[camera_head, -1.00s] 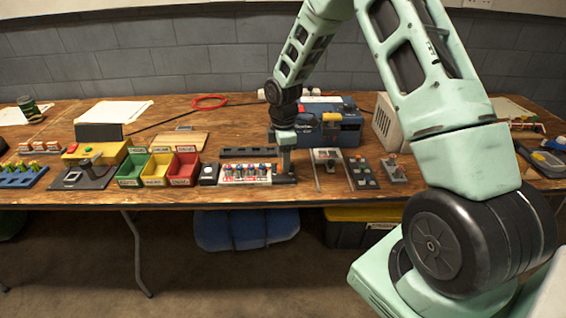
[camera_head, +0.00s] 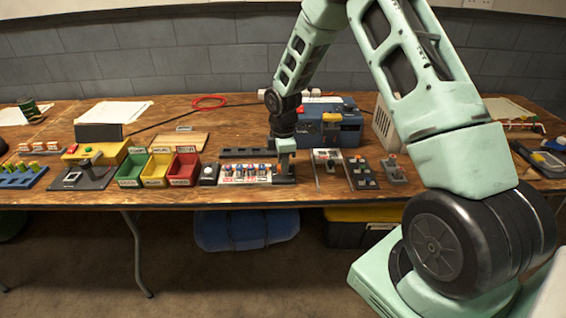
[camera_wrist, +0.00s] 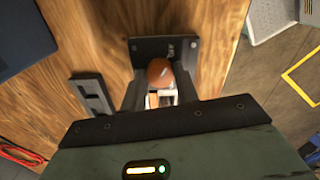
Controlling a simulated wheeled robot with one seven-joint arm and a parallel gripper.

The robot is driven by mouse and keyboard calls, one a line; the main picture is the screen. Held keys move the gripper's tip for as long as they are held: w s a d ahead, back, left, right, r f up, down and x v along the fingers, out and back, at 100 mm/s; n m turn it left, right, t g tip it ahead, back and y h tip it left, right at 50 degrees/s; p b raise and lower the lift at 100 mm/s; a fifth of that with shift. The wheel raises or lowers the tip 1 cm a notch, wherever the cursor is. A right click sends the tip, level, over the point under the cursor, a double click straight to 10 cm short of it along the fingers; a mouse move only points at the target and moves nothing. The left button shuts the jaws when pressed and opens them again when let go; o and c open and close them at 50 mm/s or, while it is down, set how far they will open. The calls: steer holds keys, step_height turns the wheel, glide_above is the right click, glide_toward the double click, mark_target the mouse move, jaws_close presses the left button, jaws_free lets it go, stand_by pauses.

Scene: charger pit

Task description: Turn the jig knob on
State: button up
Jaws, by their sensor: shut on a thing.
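The jig knob (camera_wrist: 160,72) is a rounded orange-brown knob in the wrist view. It stands on a dark base plate (camera_wrist: 150,44) with small pale lettering near its upper right corner. My gripper (camera_wrist: 160,84) is shut on the knob, with one dark finger on each side. Its lower part and a pale piece beside it are partly covered by the fingers. In the head view my gripper (camera_head: 285,166) points down at the dark jig base (camera_head: 284,180) near the table's front edge. The knob itself is hidden there, and its turn position is unclear.
A strip with several coloured parts (camera_head: 244,173) lies just left of the jig. Green, yellow and red bins (camera_head: 156,168) stand further left. A blue box (camera_head: 340,130) is behind my gripper. Small panels (camera_head: 360,172) lie to the right.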

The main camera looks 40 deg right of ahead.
steer(key=shift+m, duration=0.3)
steer(key=m+p, duration=0.1)
steer(key=m, duration=0.4)
steer(key=shift+m, duration=0.4)
steer(key=m+p, duration=0.1)
steer(key=m, duration=0.6)
steer(key=m+p, duration=0.1)
steer(key=m, duration=0.4)
steer(key=shift+a+m, duration=0.1)
steer(key=shift+m, duration=0.2)
steer(key=shift+m+p, duration=0.7)
steer(key=shift+m, duration=1.6)
steer(key=o, duration=1)
step_height(320, 180, up, 18)
steer(key=shift+f+b, duration=0.25)
steer(key=shift+b, duration=0.05)
